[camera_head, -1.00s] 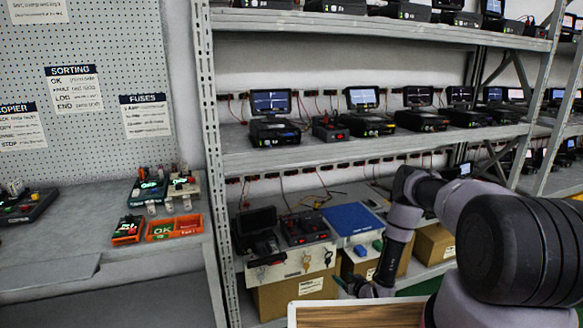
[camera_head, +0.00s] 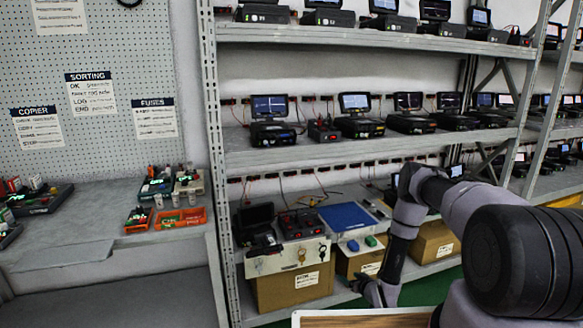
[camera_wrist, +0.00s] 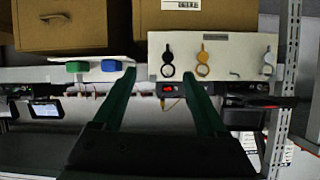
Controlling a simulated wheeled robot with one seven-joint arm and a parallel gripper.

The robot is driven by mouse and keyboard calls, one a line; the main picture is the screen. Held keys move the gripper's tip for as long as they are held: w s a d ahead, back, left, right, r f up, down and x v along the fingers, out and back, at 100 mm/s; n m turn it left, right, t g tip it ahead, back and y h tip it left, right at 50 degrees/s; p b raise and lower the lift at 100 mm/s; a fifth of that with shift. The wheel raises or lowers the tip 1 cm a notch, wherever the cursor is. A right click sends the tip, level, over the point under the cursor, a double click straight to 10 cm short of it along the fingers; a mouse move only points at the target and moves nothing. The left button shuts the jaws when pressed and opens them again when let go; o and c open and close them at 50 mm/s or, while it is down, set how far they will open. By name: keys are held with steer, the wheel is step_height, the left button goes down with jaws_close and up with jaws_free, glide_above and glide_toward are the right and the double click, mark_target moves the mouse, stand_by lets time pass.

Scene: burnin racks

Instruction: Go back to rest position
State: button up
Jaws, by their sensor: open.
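My gripper (camera_head: 372,290) hangs low in front of the rack's lower shelf in the head view. Its two green fingers (camera_wrist: 157,76) are spread apart in the wrist view, with nothing held between them. My arm comes in from the right and bends down to the gripper.
A metal rack (camera_head: 370,150) holds several screened devices. Its lower part has the key panel (camera_head: 283,262), a blue-topped box (camera_head: 346,216) and cardboard boxes (camera_head: 295,288). A workbench (camera_head: 70,240) with an orange tray (camera_head: 180,218) stands left. A wood-topped surface (camera_head: 365,319) is at the bottom.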

steer(key=w+d+r+h, duration=0.1)
steer(key=w+r, duration=0.3)
steer(key=r, duration=0.3)
steer(key=w+d+r, duration=0.2)
steer(key=w+r, duration=0.1)
steer(key=r, duration=0.3)
steer(key=w+d+r+h, duration=0.1)
steer(key=w+r, duration=0.3)
steer(key=r, duration=0.3)
step_height(320, 180, up, 26)
steer(key=s+d+m+g+h, duration=0.1)
steer(key=s+d+m+g, duration=0.1)
steer(key=s+m, duration=0.1)
steer(key=s+r+m+g, duration=0.2)
steer(key=s+r, duration=1.5)
steer(key=r, duration=0.2)
steer(key=s+a+r, duration=0.2)
steer(key=s, duration=1)
steer(key=s+a+r+m+g+y, duration=0.1)
steer(key=s+a+r, duration=0.1)
steer(key=s, duration=1)
steer(key=shift+s+a+r, duration=0.2)
steer(key=shift+r, duration=0.45)
